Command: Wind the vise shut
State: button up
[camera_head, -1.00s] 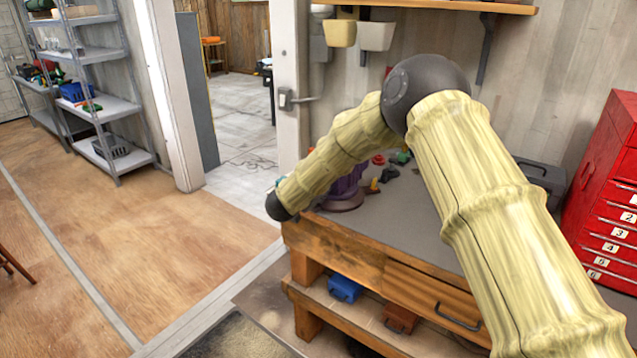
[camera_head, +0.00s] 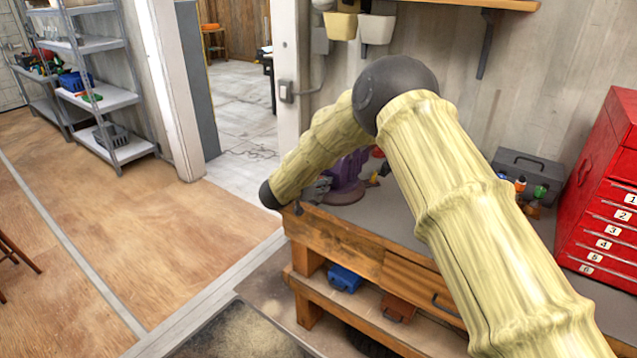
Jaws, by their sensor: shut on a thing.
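The purple vise (camera_head: 347,183) stands at the near left corner of the workbench top, with its round base on the bench. My forearm covers much of its upper part, so its jaws and their gap are hidden. My arm bends down to a dark wrist joint left of the bench corner. My gripper (camera_head: 318,188) shows only as a small grey part between the wrist and the vise. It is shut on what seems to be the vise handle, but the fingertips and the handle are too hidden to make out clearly.
The wooden workbench (camera_head: 335,232) has a blue box (camera_head: 344,278) on its lower shelf. Small bottles (camera_head: 521,186), a grey toolbox (camera_head: 528,170) and a red drawer cabinet (camera_head: 603,225) stand right. Wall bins (camera_head: 377,29) hang above. The floor at left is open.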

jog(key=shift+w+d+r, duration=0.15)
jog(key=o, duration=0.6)
jog(key=shift+c, duration=0.2)
jog(key=o, duration=0.5)
jog(key=shift+d, duration=0.1)
jog(key=shift+a+f, duration=0.2)
jog(key=shift+a, duration=0.05)
jog(key=v, duration=1.2)
jog(key=shift+d, duration=0.15)
